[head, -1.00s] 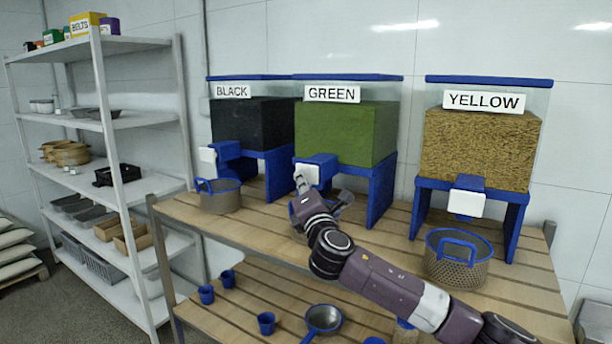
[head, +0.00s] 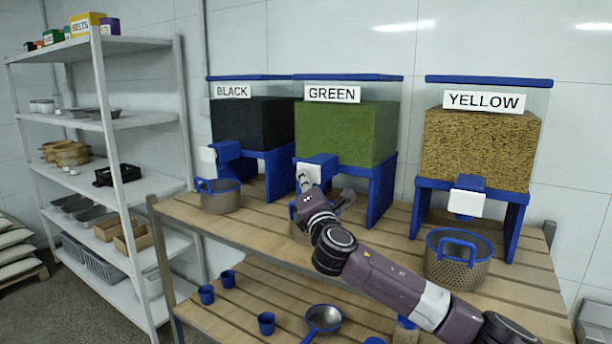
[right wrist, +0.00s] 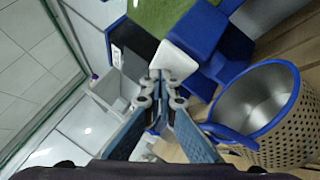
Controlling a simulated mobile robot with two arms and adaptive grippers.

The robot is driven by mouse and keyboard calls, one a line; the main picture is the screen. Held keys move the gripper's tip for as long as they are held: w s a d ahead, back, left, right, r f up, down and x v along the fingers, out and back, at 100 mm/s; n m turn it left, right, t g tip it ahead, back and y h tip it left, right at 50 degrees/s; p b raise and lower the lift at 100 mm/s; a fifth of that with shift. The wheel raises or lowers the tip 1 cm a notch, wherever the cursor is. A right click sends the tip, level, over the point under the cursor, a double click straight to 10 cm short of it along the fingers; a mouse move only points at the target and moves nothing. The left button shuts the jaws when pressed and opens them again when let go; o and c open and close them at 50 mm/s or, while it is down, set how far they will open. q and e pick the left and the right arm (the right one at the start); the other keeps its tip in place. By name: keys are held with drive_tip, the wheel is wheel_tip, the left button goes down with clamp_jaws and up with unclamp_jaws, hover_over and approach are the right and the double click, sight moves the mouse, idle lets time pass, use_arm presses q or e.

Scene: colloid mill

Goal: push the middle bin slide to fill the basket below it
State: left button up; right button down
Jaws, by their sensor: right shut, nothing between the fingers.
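The middle bin, labelled GREEN (head: 345,135), holds green material behind a clear front. Its white slide (head: 306,173) sits on the front of the blue spout. My right gripper (head: 302,182) is shut and empty, its tip at the slide's lower front. In the right wrist view the closed fingertips (right wrist: 160,76) meet or nearly meet the white slide (right wrist: 172,62); contact is hard to tell. The basket (head: 297,212) below is mostly hidden behind my arm. In the right wrist view the blue-rimmed perforated basket (right wrist: 285,125) shows an empty metal inside. My left gripper is not in view.
The BLACK bin (head: 252,125) and its basket (head: 220,196) stand to the left. The YELLOW bin (head: 480,150) and its basket (head: 458,272) stand to the right. Blue cups (head: 266,323) and a pan (head: 322,319) lie on the lower shelf. A white rack (head: 120,45) stands far left.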

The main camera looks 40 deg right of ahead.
drive_tip(key=shift+w+d+r, duration=0.1)
drive_tip(key=shift+d, duration=0.35)
idle(0.5)
drive_tip(key=shift+a, duration=0.1)
drive_tip(key=shift+s+a, duration=0.3)
drive_tip(key=shift+a, duration=0.3)
drive_tip(key=shift+s+a, duration=0.25)
drive_tip(key=shift+a, duration=0.3)
drive_tip(key=shift+a, duration=0.1)
drive_tip(key=a, duration=0.1)
drive_tip(key=s+a+p, duration=0.1)
drive_tip(key=a, duration=0.1)
drive_tip(key=s+a, duration=0.1)
drive_tip(key=shift+a, duration=0.25)
drive_tip(key=shift+w+a, duration=0.1)
drive_tip(key=shift+w, duration=0.05)
idle(1.4)
